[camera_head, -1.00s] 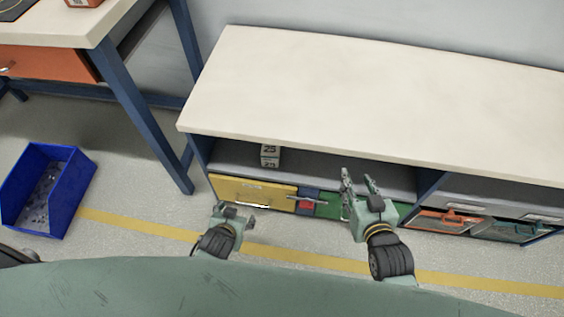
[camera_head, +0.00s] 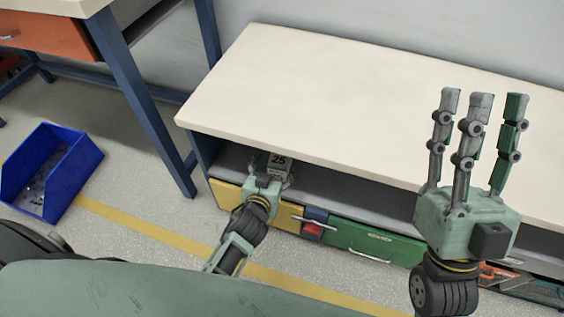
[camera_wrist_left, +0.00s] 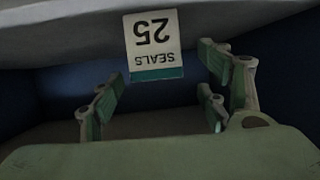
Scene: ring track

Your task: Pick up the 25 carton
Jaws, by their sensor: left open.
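The 25 carton (camera_head: 279,165) is a small pale box standing on the open shelf under the bench top, near its left end. In the left wrist view the carton (camera_wrist_left: 153,44) appears upside down, with "SEALS 25" and a green band. My left gripper (camera_head: 267,178) is at the shelf opening, right at the carton in the head view. In the wrist view its fingers (camera_wrist_left: 160,95) are spread, with the carton ahead between them; contact cannot be made out. My right gripper (camera_head: 478,105) is raised at the right, fingers up, spread and empty.
The bench top (camera_head: 330,95) is bare and overhangs the shelf. Below the shelf are a yellow drawer (camera_head: 226,194), a green drawer (camera_head: 370,240) and a small red and blue item (camera_head: 313,225). A blue bin (camera_head: 75,172) lies on the floor at the left.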

